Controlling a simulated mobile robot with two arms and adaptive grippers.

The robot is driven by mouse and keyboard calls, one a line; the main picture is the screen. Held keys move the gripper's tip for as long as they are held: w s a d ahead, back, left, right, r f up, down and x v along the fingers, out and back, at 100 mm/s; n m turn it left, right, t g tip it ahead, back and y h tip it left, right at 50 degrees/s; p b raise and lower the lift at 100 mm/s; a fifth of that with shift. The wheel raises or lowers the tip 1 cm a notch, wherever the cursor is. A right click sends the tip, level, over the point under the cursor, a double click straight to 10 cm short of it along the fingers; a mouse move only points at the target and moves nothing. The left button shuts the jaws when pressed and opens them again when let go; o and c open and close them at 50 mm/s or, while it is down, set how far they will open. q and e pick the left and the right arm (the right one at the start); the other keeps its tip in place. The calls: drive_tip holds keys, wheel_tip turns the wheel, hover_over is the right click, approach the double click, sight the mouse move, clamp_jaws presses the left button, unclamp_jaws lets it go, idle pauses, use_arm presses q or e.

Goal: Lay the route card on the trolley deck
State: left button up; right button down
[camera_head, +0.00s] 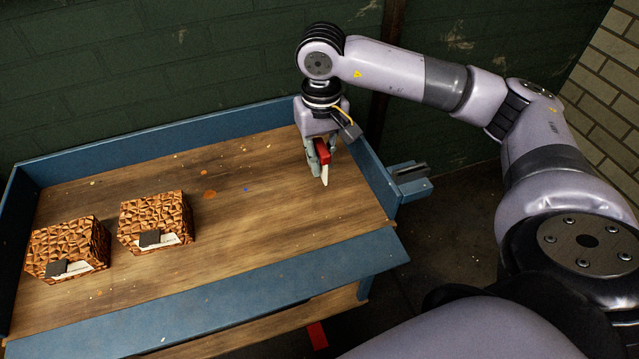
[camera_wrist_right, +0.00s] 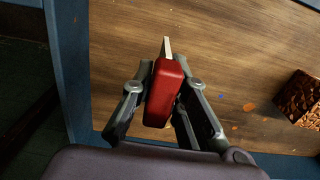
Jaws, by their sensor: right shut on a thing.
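My right gripper (camera_head: 322,163) points down over the right end of the wooden deck (camera_head: 250,225), which has blue rims. It is shut on a red block-like piece (camera_head: 322,152) with a thin pale card edge (camera_head: 325,175) sticking out below. I take this to be the route card with its red holder. In the right wrist view the red piece (camera_wrist_right: 165,92) sits between the two fingers, and the pale strip (camera_wrist_right: 167,48) points away from the gripper. I cannot tell whether its lower tip touches the deck. My left gripper is not in view.
Two brown blocks with a cracked pattern, one at the left (camera_head: 68,250) and one nearer the middle (camera_head: 156,222), bear pale labels and dark patches. A raised blue rim (camera_head: 372,175) stands close right of the gripper. The deck's middle is mostly clear, with small coloured specks.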

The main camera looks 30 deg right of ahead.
wheel_tip(320, 180, down, 8)
drive_tip(key=shift+r+b, duration=0.25)
drive_tip(key=shift+b, duration=0.1)
drive_tip(key=shift+f, duration=0.15)
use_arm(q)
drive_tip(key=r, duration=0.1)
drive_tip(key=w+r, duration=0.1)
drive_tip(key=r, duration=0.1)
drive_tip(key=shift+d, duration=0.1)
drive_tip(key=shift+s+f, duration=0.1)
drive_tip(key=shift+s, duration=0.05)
use_arm(e)
drive_tip(key=c, duration=1.9)
unclamp_jaws()
drive_tip(key=o, duration=0.3)
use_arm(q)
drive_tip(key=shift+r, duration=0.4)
